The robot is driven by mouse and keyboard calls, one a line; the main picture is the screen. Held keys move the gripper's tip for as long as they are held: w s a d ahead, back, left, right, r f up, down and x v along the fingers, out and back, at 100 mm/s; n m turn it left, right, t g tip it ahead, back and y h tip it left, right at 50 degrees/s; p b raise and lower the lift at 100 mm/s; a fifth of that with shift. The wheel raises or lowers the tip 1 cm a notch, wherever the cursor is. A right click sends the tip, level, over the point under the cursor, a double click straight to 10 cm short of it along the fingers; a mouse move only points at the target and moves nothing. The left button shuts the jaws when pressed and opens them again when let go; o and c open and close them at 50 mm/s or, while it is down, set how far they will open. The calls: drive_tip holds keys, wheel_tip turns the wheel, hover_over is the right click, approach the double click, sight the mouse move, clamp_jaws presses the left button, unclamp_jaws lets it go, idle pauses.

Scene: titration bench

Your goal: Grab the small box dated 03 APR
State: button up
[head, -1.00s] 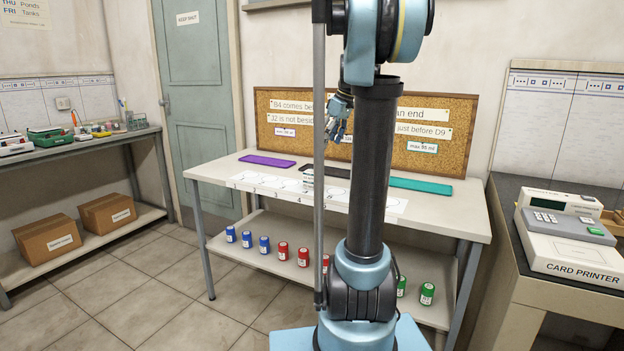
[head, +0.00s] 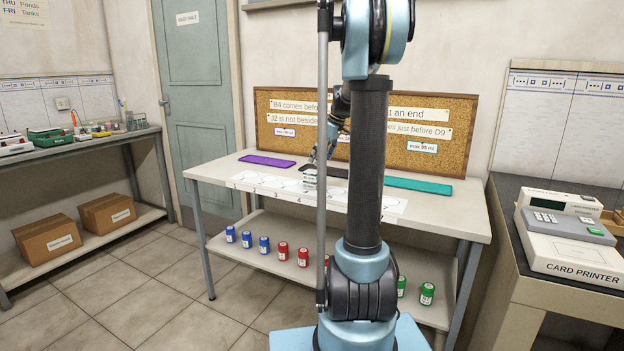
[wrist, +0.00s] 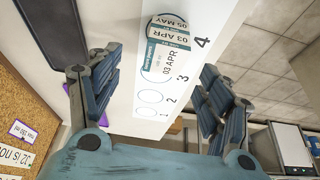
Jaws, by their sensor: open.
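In the wrist view a small white-and-teal box (wrist: 162,58) lies on the strip of numbered circles, near the 3. It bears the printed text "03 APR". A label at its upper end reads "05 MAY" and "03 APR"; I cannot tell if that is a second box. My gripper (wrist: 160,72) is open, its fingers spread to either side of the box with nothing between them in contact. In the head view my gripper (head: 321,154) hangs just above the table near the small pale box (head: 310,176), partly hidden by my arm.
The white table (head: 222,172) also bears a purple mat (head: 266,160), a dark mat (head: 338,172) and a teal mat (head: 418,186). A corkboard (head: 464,122) stands behind. Blue, red and green bottles stand on the lower shelf. The card printer (head: 568,240) is at right.

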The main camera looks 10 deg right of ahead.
sight(313, 171)
drive_tip(key=shift+a+x, duration=0.15)
drive_tip(key=shift+x, duration=1.55)
drive_tip(key=shift+a+x, duration=0.15)
drive_tip(key=shift+x, duration=1.55)
drive_tip(key=shift+s+r, duration=0.1)
drive_tip(key=shift+s, duration=0.05)
drive_tip(key=c, duration=1.1)
